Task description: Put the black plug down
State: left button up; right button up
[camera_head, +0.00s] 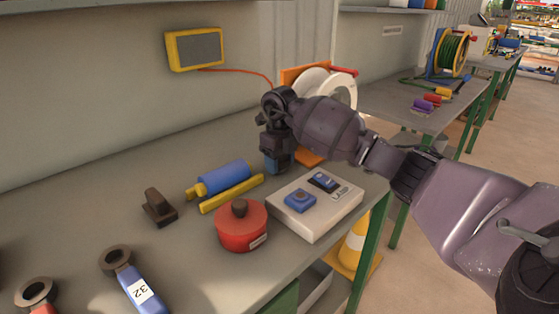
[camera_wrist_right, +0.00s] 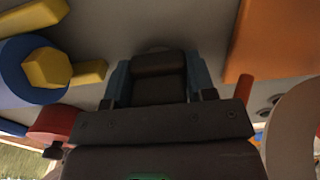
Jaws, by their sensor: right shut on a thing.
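My right gripper (camera_head: 278,163) is low over the back part of the workbench (camera_head: 95,190), behind the white box. In the right wrist view its blue fingers stand on both sides of a dark block, the black plug (camera_wrist_right: 159,78), and are shut on it. In the head view the plug is hidden by the gripper. I cannot tell whether the plug touches the bench top. My left gripper is not in view.
A white box (camera_head: 335,213) with blue buttons, a red round pot (camera_head: 241,228), a blue roller (camera_head: 224,177), a yellow bar (camera_head: 232,194) and a dark brown block (camera_head: 158,207) stand nearby. An orange stand with a white reel (camera_head: 341,88) is close behind my gripper.

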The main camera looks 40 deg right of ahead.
jog(key=shift+f, duration=0.35)
jog(key=o, duration=1.2)
jog(key=shift+r, duration=0.2)
notch_tip(320, 180, up, 11)
jog(key=shift+r+p, duration=0.2)
jog(key=shift+p, duration=0.75)
jog(key=shift+r, duration=0.7)
